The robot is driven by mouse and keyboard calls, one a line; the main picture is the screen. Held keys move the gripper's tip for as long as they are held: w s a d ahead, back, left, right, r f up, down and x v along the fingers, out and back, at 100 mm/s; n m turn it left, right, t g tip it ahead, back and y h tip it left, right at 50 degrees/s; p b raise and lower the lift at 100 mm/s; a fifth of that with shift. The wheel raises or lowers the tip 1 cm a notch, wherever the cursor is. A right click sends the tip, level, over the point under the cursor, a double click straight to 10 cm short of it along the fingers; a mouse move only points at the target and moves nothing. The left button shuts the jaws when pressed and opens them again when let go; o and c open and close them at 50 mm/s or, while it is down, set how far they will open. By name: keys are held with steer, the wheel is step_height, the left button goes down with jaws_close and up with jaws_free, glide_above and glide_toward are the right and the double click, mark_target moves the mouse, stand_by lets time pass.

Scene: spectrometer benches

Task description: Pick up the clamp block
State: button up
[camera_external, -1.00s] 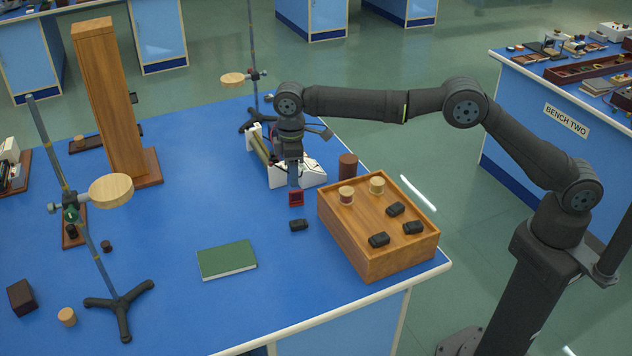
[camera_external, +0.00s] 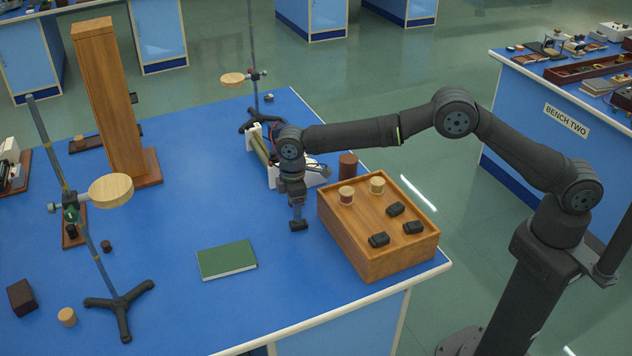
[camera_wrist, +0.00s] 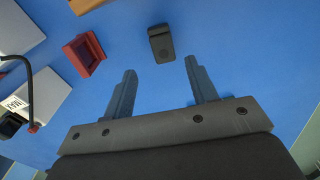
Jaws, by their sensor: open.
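The clamp block, which I take to be the small black block (camera_external: 299,226), lies on the blue bench left of the wooden box. My gripper (camera_external: 297,213) points down just above it in the external view. In the wrist view the black block (camera_wrist: 161,43) shows just beyond the tips of my open gripper (camera_wrist: 160,67), roughly centred between the two fingers. Nothing is between the fingers. Whether the fingertips are level with the block cannot be told.
The wooden box (camera_external: 360,236) carries several black blocks and two round pieces close on the right. A red block (camera_wrist: 84,53) lies near the left finger in the wrist view. A green book (camera_external: 227,260) lies to the left.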

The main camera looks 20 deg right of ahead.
mark_target(297, 225)
steer(key=f, duration=0.4)
steer(key=shift+s+d, duration=0.25)
steer(key=shift+s, duration=0.1)
steer(key=shift+f, duration=0.55)
steer(key=c, duration=1.1)
